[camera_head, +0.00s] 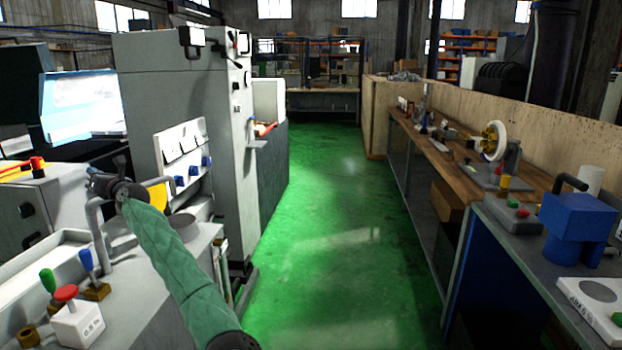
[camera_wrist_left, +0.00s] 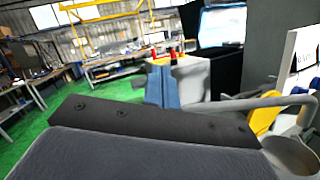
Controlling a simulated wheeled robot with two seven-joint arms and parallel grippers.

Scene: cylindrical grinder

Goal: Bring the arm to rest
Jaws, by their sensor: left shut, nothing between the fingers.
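My left arm (camera_head: 170,250), in a green sleeve, reaches up from the bottom of the head view over the grinder's front at the left. Its gripper (camera_head: 98,180) is small and dark there, above the grey bent pipe handle (camera_head: 97,225). In the left wrist view the fingers (camera_wrist_left: 163,78) are together and hold nothing. They point toward a grey box with red knobs (camera_wrist_left: 170,58). The pipe handle also shows in the wrist view (camera_wrist_left: 235,104), to the right of the fingers. I cannot tell if the arm touches it. My right gripper is not in view.
A control box with a red button (camera_head: 78,318) and green and blue levers stand at the lower left. A tall grey cabinet (camera_head: 150,85) rises behind the arm. A workbench (camera_head: 450,160) with a blue device (camera_head: 578,220) runs along the right. The green floor between is clear.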

